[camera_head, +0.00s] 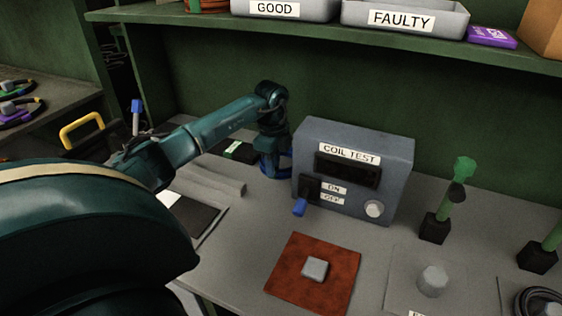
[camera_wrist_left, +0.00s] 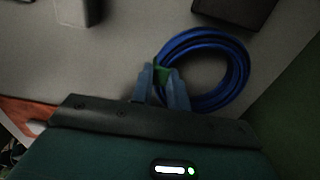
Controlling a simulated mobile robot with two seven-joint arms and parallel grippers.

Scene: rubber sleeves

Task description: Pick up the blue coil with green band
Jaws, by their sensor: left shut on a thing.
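The blue coil (camera_wrist_left: 243,62) is a ring of blue cable with a green band (camera_wrist_left: 163,71) at its left side in the left wrist view. My left gripper (camera_wrist_left: 163,77) is shut on the coil at the green band. In the head view the coil (camera_head: 284,161) shows only partly, left of the coil test box, behind and below my left gripper (camera_head: 268,165). The coil looks low over the grey bench; I cannot tell whether it still touches it. My right gripper is not in view.
The grey COIL TEST box (camera_head: 399,155) stands right beside the coil, with a blue-tipped lever (camera_head: 300,207). A red mat (camera_head: 337,252) with a grey block lies in front. Green-topped posts (camera_head: 445,212) stand at right. A shelf (camera_head: 205,19) with GOOD and FAULTY bins hangs above.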

